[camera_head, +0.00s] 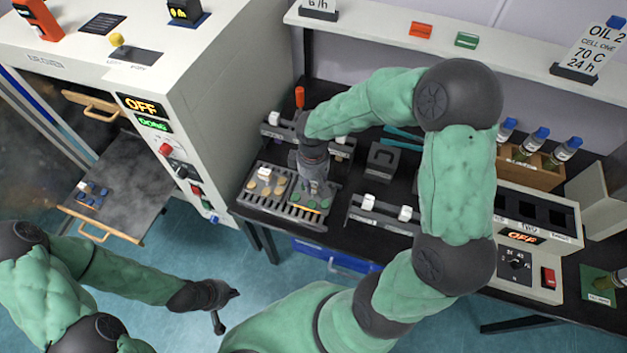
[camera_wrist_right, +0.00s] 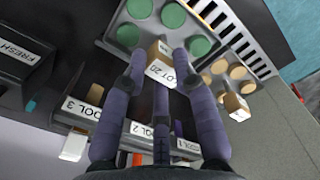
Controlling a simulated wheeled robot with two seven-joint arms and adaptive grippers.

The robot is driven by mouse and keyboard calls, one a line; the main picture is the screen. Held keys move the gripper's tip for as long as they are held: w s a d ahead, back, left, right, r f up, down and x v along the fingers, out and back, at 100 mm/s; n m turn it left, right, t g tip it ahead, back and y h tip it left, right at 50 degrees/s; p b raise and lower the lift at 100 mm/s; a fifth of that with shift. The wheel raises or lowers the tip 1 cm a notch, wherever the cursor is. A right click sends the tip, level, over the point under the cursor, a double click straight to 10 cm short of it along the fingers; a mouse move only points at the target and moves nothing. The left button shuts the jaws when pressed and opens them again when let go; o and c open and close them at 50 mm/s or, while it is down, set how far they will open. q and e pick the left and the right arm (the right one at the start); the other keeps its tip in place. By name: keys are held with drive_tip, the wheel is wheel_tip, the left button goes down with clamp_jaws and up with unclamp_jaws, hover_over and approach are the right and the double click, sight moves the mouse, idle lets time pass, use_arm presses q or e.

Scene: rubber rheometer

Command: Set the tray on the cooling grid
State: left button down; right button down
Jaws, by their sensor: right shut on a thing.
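The cooling grid (camera_head: 277,209) is a grey slatted rack on the black bench in the head view; its slats also show in the right wrist view (camera_wrist_right: 243,42). A small grey tray with green discs (camera_wrist_right: 150,37) is over the grid's right part. My right gripper (camera_head: 316,184) points down and is shut on this tray's upright block, labelled LOT 20 (camera_wrist_right: 160,66). Whether the tray touches the slats cannot be told. A second tray with tan discs (camera_head: 266,184) sits on the grid's left part. My left gripper (camera_head: 224,300) hangs above the floor, empty, fingers apart.
The oven (camera_head: 200,110) stands at left, door down, with dark blue pieces (camera_head: 91,192) on its open shelf. Labelled stands (camera_head: 382,213) are right of the grid. A bottle rack (camera_head: 530,168) and a switch box (camera_head: 525,265) stand further right. A shelf (camera_head: 370,22) runs behind.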

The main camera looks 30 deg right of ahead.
drive_tip(key=shift+f, duration=0.15)
drive_tip(key=shift+f+b, duration=0.5)
drive_tip(key=shift+f, duration=0.05)
drive_tip(key=c, duration=0.9)
unclamp_jaws()
drive_tip(key=shift+r, duration=0.1)
drive_tip(key=shift+r+p, duration=2.5)
drive_tip(key=shift+r, duration=0.55)
